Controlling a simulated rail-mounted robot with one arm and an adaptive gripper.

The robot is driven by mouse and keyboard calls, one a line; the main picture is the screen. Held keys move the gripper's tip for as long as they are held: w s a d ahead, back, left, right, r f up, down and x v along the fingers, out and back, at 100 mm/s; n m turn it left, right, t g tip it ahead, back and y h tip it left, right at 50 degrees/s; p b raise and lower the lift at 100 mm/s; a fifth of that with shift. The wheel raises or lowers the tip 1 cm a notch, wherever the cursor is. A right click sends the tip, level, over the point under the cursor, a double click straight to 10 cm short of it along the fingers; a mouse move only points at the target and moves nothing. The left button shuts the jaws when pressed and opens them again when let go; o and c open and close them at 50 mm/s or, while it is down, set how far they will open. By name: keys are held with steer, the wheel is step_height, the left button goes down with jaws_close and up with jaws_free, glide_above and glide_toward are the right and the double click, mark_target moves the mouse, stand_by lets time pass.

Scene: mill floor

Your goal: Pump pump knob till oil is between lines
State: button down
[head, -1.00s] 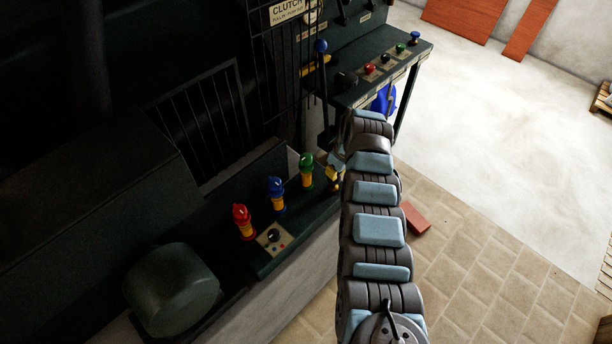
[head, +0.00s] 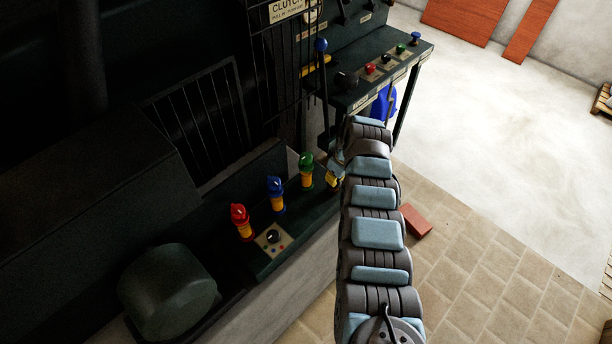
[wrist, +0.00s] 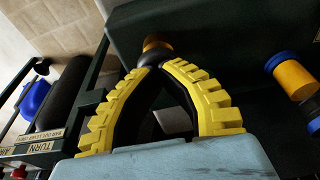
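In the wrist view, the yellow-ribbed fingers of my gripper (wrist: 159,68) come together at their tips. A dark rounded piece (wrist: 157,53) sits right at the fingertips, with an orange-brown piece (wrist: 157,41) just beyond it. This may be the pump knob; I cannot tell whether the tips grip it or only touch it. In the head view, my arm hides most of the gripper, which is just right of the green-topped oiler (head: 306,170). A blue-topped oiler (head: 276,192) and a red-topped one (head: 241,220) stand farther left. I cannot make out the oil level or its lines.
A plate with a black dial (head: 272,237) lies in front of the oilers. A control table (head: 400,55) with coloured buttons stands behind my arm. A blue container (head: 386,98) is under it. A red brick (head: 416,220) lies on the tiled floor, which is otherwise clear.

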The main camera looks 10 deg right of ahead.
steer(key=shift+r+p, duration=1.7)
steer(key=shift+r, duration=1.15)
